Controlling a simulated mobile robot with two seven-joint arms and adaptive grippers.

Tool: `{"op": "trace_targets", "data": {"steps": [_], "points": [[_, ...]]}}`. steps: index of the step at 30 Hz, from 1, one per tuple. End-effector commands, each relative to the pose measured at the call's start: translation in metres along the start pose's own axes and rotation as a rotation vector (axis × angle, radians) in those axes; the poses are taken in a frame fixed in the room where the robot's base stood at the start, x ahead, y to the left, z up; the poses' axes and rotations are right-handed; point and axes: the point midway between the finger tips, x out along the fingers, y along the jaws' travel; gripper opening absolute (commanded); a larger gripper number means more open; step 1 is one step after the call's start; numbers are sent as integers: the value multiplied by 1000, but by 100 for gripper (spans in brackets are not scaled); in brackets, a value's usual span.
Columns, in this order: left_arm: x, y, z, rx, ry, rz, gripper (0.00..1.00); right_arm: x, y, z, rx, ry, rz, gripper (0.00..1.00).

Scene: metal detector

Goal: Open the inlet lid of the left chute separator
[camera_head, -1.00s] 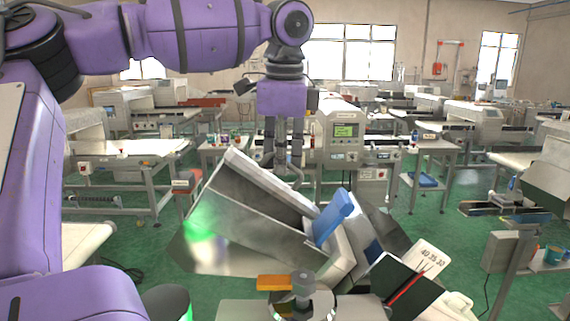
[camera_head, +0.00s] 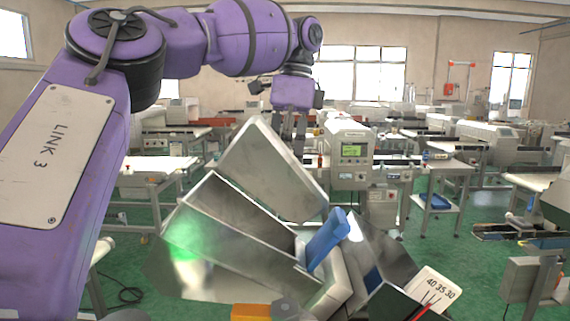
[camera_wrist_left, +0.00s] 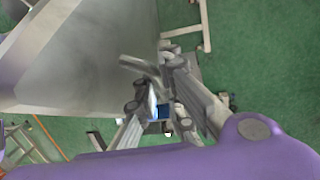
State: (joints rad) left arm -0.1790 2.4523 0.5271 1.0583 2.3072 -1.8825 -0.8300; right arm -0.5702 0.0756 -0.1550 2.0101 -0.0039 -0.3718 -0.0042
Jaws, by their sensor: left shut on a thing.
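The left chute separator (camera_head: 225,235) is a tilted box of shiny sheet metal at the bottom centre of the head view. Its inlet lid (camera_head: 270,168) is a flat grey metal plate, raised and tilted up from the chute, with a dark gap below it. The lid also fills the upper left of the left wrist view (camera_wrist_left: 95,55). My left gripper (camera_head: 292,130) is at the lid's far side, shut on the lid; its fingertips are partly hidden behind the plate. In the left wrist view the fingers (camera_wrist_left: 152,88) meet at the lid's edge. My right gripper is not in view.
A blue clamp-like part (camera_head: 327,240) and a white scale plate (camera_head: 433,288) are at the separator's right. An orange block (camera_head: 251,312) is at the bottom edge. A detector with a green screen (camera_head: 350,150) stands behind. Green floor lies around.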

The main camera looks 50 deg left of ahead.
Motion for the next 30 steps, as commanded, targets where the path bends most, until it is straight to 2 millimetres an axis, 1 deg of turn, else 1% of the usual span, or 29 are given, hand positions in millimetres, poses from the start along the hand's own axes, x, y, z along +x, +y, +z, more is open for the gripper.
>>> {"op": "trace_targets", "data": {"steps": [1, 10, 26, 27, 30], "points": [[4, -3, 0, -10, -9, 26, 0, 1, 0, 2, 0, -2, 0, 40], [5, -10, 1, -46, -16, 99, 0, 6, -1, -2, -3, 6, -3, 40], [6, -11, 1, -52, -20, 115, 0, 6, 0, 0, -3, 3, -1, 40], [6, -11, 1, -52, -20, 115, 11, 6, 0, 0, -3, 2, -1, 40], [5, -11, 1, -53, -19, 114, 24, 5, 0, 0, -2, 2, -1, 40]]}}
